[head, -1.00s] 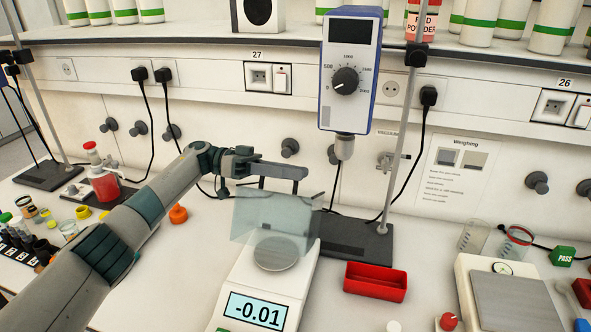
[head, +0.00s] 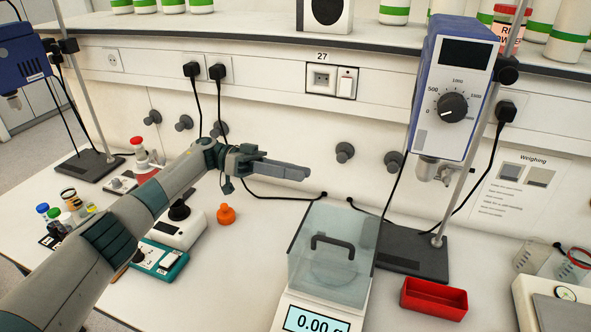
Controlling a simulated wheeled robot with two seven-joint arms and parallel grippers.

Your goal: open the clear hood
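The clear hood (head: 308,251) sits on the balance (head: 287,310) at the lower middle, over the round pan, which shows dimly through it. It looks lowered, and its black handle (head: 333,243) faces me. The display below reads about 0.00, its right end cut off by the frame edge. My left gripper (head: 306,174) is up and to the left of the hood, in front of the back wall, apart from the handle. Its fingers lie close together with nothing between them. My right gripper is not in view.
A stand with a blue stirrer motor (head: 455,85) rises behind and right of the hood. A red tray (head: 433,299) lies to its right. Clear bench lies between flask and balance.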

